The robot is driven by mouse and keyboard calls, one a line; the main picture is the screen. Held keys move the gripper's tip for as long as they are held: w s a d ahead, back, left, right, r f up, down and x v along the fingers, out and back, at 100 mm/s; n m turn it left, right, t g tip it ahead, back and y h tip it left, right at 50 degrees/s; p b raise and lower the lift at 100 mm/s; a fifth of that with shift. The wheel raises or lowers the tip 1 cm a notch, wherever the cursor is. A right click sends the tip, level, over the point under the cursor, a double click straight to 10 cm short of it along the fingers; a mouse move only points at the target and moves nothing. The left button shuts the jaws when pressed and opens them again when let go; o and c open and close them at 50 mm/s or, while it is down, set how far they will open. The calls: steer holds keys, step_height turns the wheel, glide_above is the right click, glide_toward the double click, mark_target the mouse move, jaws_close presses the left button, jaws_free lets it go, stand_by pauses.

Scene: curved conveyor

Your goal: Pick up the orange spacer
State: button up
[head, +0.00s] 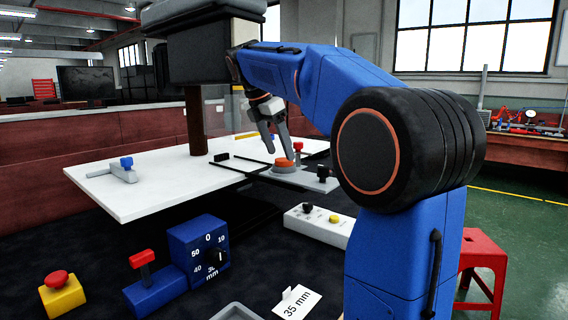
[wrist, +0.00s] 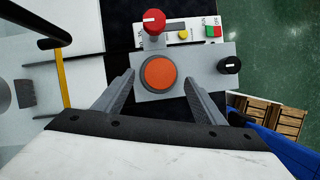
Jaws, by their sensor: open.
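The orange spacer (head: 284,162) is a round orange disc on a grey round seat, on a grey plate (head: 319,184) at the white table's right part. In the wrist view the orange spacer (wrist: 159,73) lies between the fingers, near the picture's middle. My gripper (head: 281,154) points down over it with its fingers apart. In the wrist view my gripper (wrist: 159,80) has one finger on each side of the disc, with a gap on both sides. I cannot tell the exact height of the fingertips over the plate.
A red knob (wrist: 153,20) and a black knob (wrist: 230,65) stand on the plate close to the spacer. A white control box (head: 318,226) lies in front. A blue dial box (head: 198,250), a 35 mm card (head: 296,303) and a red stool (head: 482,250) are farther off.

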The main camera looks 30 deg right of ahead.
steer(key=shift+x, duration=1.1)
steer(key=c, duration=1.1)
